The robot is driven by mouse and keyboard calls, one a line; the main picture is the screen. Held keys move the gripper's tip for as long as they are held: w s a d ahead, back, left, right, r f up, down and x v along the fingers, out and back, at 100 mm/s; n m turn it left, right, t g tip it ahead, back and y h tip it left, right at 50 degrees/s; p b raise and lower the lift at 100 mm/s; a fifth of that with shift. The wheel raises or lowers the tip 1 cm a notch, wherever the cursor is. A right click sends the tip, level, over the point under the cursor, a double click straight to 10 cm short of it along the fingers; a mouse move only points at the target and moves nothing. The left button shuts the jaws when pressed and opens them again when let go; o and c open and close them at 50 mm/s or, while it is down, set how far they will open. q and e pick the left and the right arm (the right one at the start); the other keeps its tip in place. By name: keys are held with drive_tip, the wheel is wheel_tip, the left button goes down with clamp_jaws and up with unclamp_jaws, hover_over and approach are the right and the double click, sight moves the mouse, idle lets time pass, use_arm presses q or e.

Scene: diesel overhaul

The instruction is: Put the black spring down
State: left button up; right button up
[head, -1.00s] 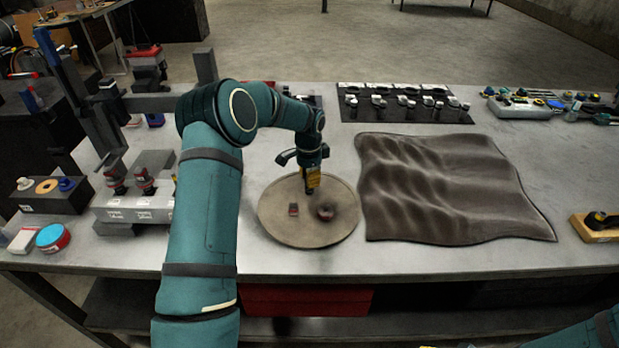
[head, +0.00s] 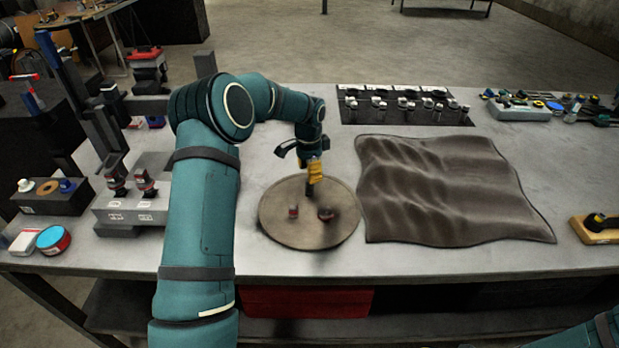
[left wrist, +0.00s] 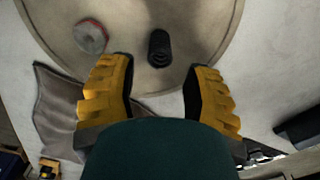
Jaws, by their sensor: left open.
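The black spring (head: 310,189) stands on the round tan tray (head: 283,233) toward its far side. It looks upright and also shows in the left wrist view (left wrist: 160,48). My left gripper (head: 315,174) is just above it in the head view. In the left wrist view its yellow fingers (left wrist: 160,92) are spread wide with nothing between them, and the spring lies beyond the fingertips, apart from both.
A crumpled brown cloth (head: 440,190) lies right of the tray. A grey block with parts (head: 130,205) stands left. A black mat with valve parts (head: 400,105) lies behind.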

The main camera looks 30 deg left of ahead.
use_arm(q)
wheel_tip(320, 180, up, 9)
drive_tip(key=shift+f+p, duration=0.2)
drive_tip(key=shift+p, duration=0.1)
idle(0.4)
